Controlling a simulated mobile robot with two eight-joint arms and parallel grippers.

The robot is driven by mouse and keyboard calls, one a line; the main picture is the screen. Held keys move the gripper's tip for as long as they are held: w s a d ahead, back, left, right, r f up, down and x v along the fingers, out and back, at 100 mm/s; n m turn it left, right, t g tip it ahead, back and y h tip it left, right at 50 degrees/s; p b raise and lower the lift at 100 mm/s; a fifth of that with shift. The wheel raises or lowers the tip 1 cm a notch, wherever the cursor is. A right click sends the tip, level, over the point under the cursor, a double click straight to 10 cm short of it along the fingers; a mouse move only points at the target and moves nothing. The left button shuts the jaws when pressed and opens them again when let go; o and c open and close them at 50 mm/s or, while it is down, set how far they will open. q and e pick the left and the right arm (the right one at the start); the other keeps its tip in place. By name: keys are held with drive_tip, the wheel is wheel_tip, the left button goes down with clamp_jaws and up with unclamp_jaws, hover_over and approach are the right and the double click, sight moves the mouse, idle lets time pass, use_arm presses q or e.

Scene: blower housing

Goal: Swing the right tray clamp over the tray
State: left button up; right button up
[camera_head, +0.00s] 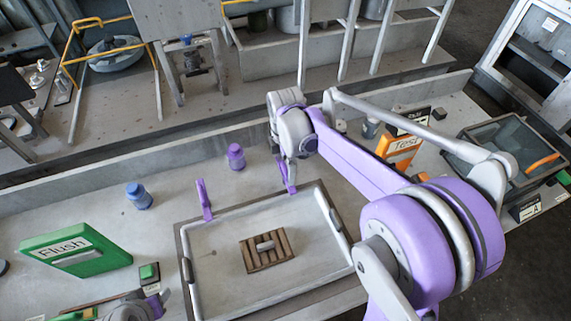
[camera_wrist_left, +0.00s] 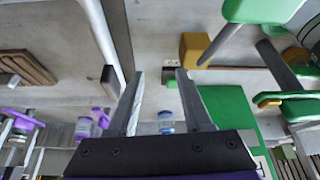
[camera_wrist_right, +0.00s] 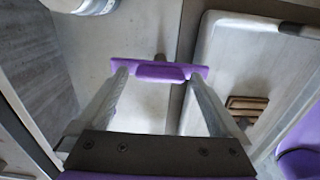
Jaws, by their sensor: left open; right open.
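The tray (camera_head: 230,292) lies on the bench with a small slatted wooden piece (camera_head: 267,250) in it. The right tray clamp (camera_head: 289,182), purple, stands at the tray's far right edge. In the right wrist view the purple clamp bar (camera_wrist_right: 158,72) spans across both fingertips, outside the tray rim; contact is unclear. My right gripper (camera_wrist_right: 158,78) is open at this bar. A second purple clamp (camera_head: 204,200) stands upright at the tray's far left corner. My left gripper (camera_wrist_left: 160,74) is open and empty; only part of its arm shows at the head view's lower left.
A green "Flush" panel (camera_head: 75,246), a blue bottle (camera_head: 139,195) and a purple bottle (camera_head: 236,157) stand left of and behind the tray. An orange "Test" panel (camera_head: 399,150) and a glass-topped case (camera_head: 515,148) are at the right. My right arm crosses above the tray's right side.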

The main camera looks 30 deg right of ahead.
sight(286, 169)
use_arm(q)
drive_tip(key=shift+w+r+p, duration=0.1)
drive_tip(key=shift+r+p, duration=0.35)
drive_tip(key=shift+r, duration=0.05)
use_arm(e)
wheel_tip(286, 169, up, 11)
drive_tip(key=shift+f, duration=0.15)
idle(0.4)
